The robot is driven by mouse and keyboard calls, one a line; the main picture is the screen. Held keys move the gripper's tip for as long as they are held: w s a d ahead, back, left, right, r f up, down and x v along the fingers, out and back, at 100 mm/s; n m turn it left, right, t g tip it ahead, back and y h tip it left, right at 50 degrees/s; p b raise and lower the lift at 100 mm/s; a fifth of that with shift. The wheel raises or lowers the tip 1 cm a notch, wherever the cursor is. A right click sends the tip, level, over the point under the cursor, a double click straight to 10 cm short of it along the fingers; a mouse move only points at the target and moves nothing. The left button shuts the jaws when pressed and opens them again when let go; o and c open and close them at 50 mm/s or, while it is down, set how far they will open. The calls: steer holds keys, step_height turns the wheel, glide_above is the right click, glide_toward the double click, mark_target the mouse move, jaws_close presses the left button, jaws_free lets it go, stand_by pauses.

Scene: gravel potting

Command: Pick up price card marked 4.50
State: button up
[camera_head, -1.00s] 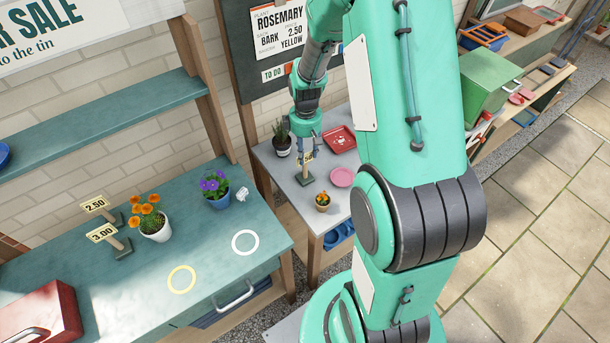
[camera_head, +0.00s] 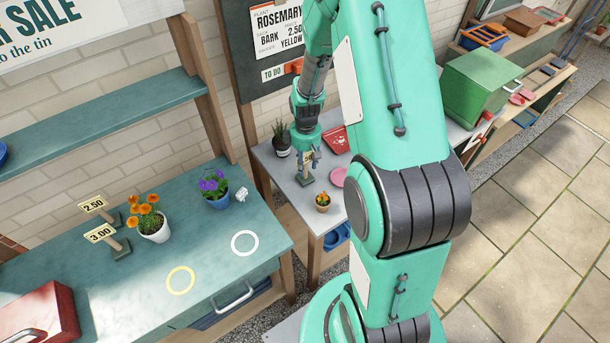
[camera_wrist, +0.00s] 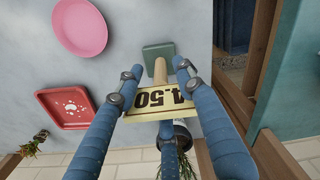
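The price card marked 4.50 (camera_wrist: 152,99) shows upside down in the wrist view, yellow with dark print. It is on a wooden post with a square green base, upright on the grey table; its stand (camera_head: 306,173) shows in the head view. My gripper (camera_wrist: 158,74) is open around the card and post, with blue fingers left and right of them and a third finger below in the picture. The side fingertips look apart from the post. In the head view my gripper (camera_head: 308,159) points down at the card, partly covering it.
On the grey table are a pink saucer (camera_wrist: 80,27), a red tray (camera_wrist: 66,108), a small orange-flower pot (camera_head: 323,202) and a spiky plant pot (camera_head: 282,144) close to the card. Cards 2.50 (camera_head: 92,203) and 3.00 (camera_head: 100,233) stand on the green bench.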

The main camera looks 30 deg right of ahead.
steer(key=shift+f+b, duration=0.45)
steer(key=shift+f, duration=1.9)
jaws_close()
